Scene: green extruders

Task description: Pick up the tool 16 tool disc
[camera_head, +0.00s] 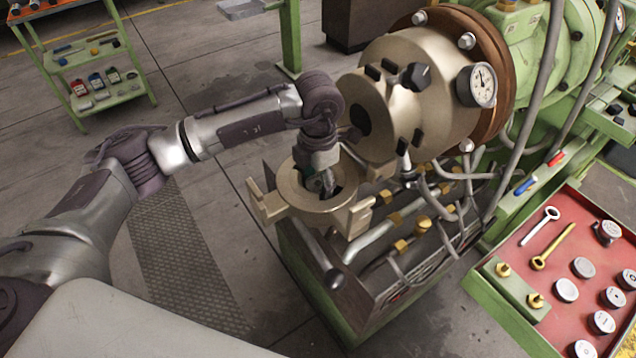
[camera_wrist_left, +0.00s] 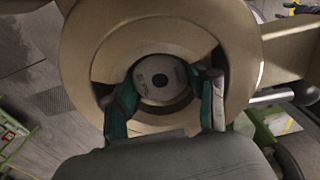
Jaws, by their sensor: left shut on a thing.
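My left gripper (camera_head: 322,186) reaches down into the round opening of the brass-coloured ring-shaped holder (camera_head: 291,190) in front of the extruder. In the left wrist view the two green-padded fingers (camera_wrist_left: 163,100) are shut on a grey round disc (camera_wrist_left: 161,76) with a small centre hole, inside the holder's ring (camera_wrist_left: 235,50). Its marking is too blurred to read, so I cannot tell that it is number 16. The head view hides most of this disc behind the gripper. My right gripper is in neither view.
The extruder's large brass head (camera_head: 425,75) with a pressure gauge (camera_head: 482,86) stands close behind the holder. Pipes and cables (camera_head: 432,215) run to its right. A red tray (camera_head: 520,262) at right carries several discs and two wrenches. A green shelf (camera_head: 112,100) stands far left.

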